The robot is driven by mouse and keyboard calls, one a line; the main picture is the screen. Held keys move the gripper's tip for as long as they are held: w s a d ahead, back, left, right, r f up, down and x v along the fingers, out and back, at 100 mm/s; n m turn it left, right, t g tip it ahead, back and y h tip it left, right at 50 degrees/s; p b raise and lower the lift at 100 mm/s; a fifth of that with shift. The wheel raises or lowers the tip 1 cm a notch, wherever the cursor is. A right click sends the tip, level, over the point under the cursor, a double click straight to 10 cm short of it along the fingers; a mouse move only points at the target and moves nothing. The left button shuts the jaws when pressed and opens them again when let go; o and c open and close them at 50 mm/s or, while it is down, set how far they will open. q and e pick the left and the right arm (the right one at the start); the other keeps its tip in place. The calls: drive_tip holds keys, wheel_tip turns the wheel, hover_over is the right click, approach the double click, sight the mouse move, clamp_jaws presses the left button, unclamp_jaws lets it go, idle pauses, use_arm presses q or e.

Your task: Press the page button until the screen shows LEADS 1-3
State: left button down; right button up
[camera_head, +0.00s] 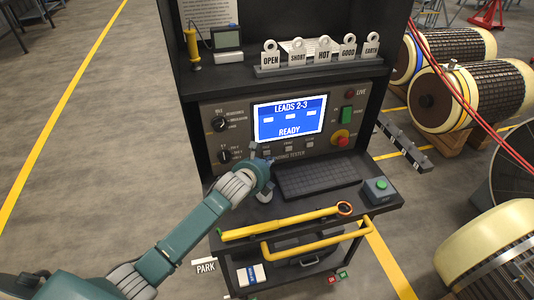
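The winding tester's screen (290,118) is lit blue and reads "LEADS 2-3" and "READY". A row of small buttons (289,149) lies below the screen; their labels are too small to read, so I cannot tell which one is the page button. My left gripper (266,154) is in front of the left end of this row and hides part of it. Its fingers are small and dark here, and I cannot tell whether they are open or shut, or whether they touch a button. My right gripper is not in view.
Knobs (220,124) sit left of the screen; a green switch (347,115) and red stop button (340,138) sit right.

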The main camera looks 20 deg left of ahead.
use_arm(q)
drive_tip(key=s+d+p, duration=0.2)
drive_tip(key=s, duration=0.1)
drive_tip(key=shift+r, duration=0.15)
drive_tip(key=shift+s+d, duration=0.4)
drive_tip(key=shift+s, duration=0.15)
drive_tip(key=shift+f, duration=0.2)
